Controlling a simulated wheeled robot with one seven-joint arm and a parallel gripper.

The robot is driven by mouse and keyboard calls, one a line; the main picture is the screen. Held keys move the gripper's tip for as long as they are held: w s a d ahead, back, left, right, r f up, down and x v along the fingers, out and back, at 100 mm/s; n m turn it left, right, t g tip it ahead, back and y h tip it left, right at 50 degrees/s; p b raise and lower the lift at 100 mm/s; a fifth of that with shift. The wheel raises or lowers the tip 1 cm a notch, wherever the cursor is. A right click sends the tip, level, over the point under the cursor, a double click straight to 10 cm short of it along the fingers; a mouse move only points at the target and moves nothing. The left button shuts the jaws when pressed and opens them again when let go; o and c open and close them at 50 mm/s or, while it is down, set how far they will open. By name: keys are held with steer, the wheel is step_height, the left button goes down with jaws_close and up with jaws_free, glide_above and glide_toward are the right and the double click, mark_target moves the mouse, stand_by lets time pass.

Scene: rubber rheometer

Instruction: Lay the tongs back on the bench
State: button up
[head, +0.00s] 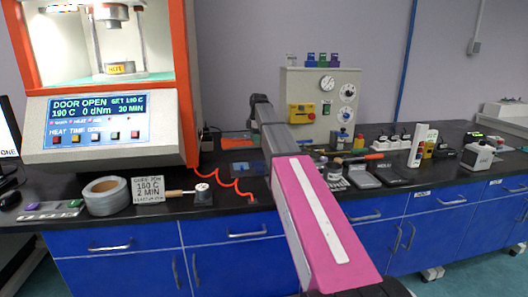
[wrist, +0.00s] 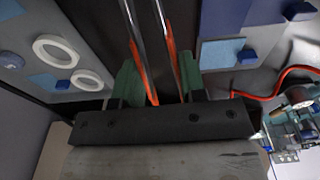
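The tongs show in the wrist view as two metal legs (wrist: 131,30) with orange strips, running up out of the picture between the green fingers of my gripper (wrist: 157,78). The fingers sit against the outer sides of the legs, so my gripper is shut on the tongs. Their far ends are out of the picture. In the head view my pink arm reaches over the dark bench (head: 235,200) toward the back wall. My gripper and the tongs cannot be made out there.
The orange-framed rheometer (head: 110,90) stands at left with its door open. A tape roll (head: 106,196), a sign (head: 148,189) and a red coiled cord (head: 228,184) lie near it. A beige control panel (head: 345,100) stands behind. Several small tools and boxes crowd the right.

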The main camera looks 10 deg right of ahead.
glide_above(263, 156)
steer(key=f, duration=0.3)
steer(key=shift+w+d, duration=0.15)
steer(key=shift+d, duration=0.15)
steer(key=shift+f, duration=1.95)
steer(key=shift+f, duration=0.1)
steer(key=o, duration=0.5)
steer(key=r, duration=0.8)
steer(key=d+r, duration=0.1)
steer(key=r, duration=0.3)
steer(key=shift+d+r, duration=0.1)
